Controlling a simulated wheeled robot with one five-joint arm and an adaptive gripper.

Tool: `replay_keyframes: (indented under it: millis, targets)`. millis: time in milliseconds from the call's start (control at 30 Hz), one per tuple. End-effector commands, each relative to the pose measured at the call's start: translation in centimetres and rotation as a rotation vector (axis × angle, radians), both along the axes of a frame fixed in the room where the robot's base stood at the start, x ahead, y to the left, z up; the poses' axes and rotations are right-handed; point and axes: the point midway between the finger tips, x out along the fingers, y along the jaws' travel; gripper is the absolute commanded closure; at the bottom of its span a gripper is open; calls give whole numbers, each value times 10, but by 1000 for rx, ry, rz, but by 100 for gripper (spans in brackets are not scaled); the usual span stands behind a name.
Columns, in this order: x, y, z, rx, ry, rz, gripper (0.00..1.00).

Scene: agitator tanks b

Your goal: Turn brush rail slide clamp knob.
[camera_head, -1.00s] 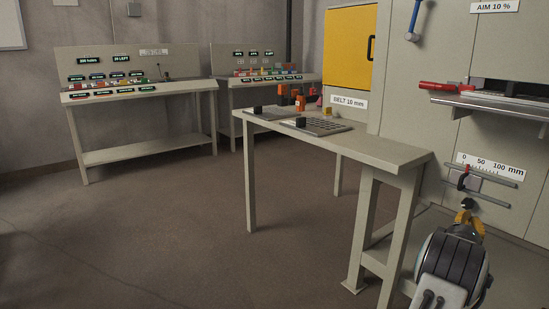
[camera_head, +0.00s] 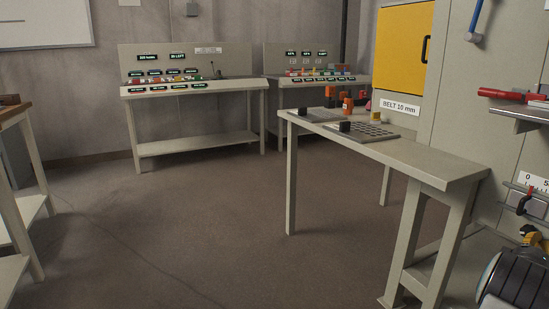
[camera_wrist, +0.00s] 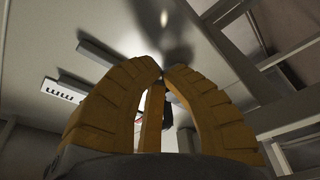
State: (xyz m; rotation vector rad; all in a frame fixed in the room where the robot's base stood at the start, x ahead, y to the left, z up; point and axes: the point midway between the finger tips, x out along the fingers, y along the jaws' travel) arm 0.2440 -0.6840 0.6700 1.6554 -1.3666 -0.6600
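The slide clamp with its red and dark parts (camera_head: 522,204) sits on the rails at the right edge of the head view, under a partly cut-off scale plate (camera_head: 535,181). My gripper (camera_head: 528,230) is just below the clamp there. In the wrist view, the yellow fingers of my gripper (camera_wrist: 163,71) meet almost tip to tip, with nothing clear held at the tips. A small red patch, perhaps part of the clamp, (camera_wrist: 167,115) shows through the gap between the fingers. The fingers hide most of the clamp. A scale plate (camera_wrist: 62,91) and a rail end (camera_wrist: 98,52) show at left.
A grey table (camera_head: 435,165) with a black-knobbed plate (camera_head: 370,131) stands left of the clamp. A brown-topped table (camera_head: 12,112) is at far left. The middle floor is open.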

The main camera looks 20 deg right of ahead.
Motion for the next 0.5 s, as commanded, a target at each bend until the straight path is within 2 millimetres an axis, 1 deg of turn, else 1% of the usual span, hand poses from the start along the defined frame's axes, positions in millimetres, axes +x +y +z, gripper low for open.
replay_keyframes:
  millis: [300, 500]
  targets:
    - [0, 0, 0, 0, 0, 0, 100]
    - [-4, 0, -1, 0, -1, -6, 100]
